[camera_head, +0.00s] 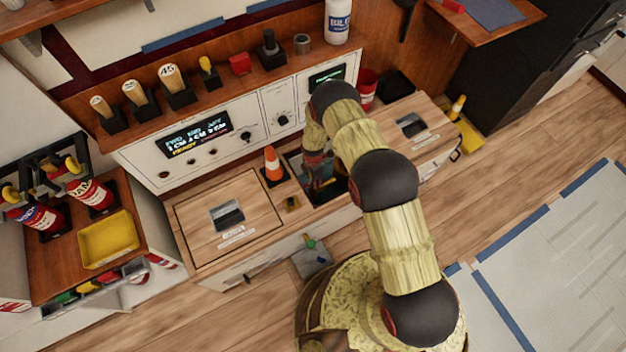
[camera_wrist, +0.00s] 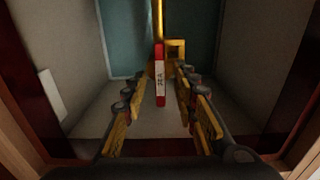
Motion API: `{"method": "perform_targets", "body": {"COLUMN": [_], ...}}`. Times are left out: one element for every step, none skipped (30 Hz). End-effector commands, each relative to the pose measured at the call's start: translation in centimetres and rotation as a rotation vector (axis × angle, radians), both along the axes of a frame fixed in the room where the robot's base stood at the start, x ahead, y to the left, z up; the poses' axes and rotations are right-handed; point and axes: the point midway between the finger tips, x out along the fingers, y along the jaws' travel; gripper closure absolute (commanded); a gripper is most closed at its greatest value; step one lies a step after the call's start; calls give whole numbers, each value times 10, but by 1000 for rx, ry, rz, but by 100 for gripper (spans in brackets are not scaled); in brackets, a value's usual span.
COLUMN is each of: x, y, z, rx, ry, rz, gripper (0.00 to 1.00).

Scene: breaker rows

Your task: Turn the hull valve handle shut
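The hull valve handle (camera_wrist: 159,82) shows in the wrist view as a narrow red lever with a white label. It points toward the camera from a yellow pipe and bracket (camera_wrist: 176,52) at the back of a recessed compartment. My gripper (camera_wrist: 161,88) is open, its two yellow-padded fingers on either side of the handle with a visible gap on each side. In the head view my gripper (camera_head: 320,178) reaches down into an open hatch (camera_head: 338,193) in the wooden bench. There the handle is hidden by my arm and the hatch edge.
The compartment's side walls (camera_wrist: 66,75) stand close on both sides of my gripper. By the hatch, an orange cone (camera_head: 272,163) stands on the bench at left. A closed hatch lid (camera_head: 203,205) lies further left. The instrument panel (camera_head: 205,140) rises behind.

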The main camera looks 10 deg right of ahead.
Motion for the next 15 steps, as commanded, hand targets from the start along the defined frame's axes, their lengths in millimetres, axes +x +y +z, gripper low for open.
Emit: {"method": "perform_targets", "body": {"x": [2, 2, 2, 2, 2, 2, 2, 2, 2, 1, 1, 1, 2, 1, 1], "y": [0, 0, 0, 0, 0, 0, 0, 0, 0, 0, 0, 0, 0, 0, 0], "z": [6, 9, 14, 19, 24, 31, 37, 43, 50, 56, 61, 69, 74, 79, 86], "rx": [0, 0, 0, 0, 0, 1, 1, 0, 0, 0, 1, 0, 0, 1, 0], "ry": [-3, -3, -3, -3, -3, -4, -4, -3, -3, -2, -2, -2, -3, -2, -2], "rz": [0, 0, 0, 0, 0, 0, 0, 0, 0, 0, 0, 0, 0, 0, 0], "gripper": [71, 71, 71, 71, 71, 71, 71, 71, 71, 71, 71, 71, 71, 71, 71]}}
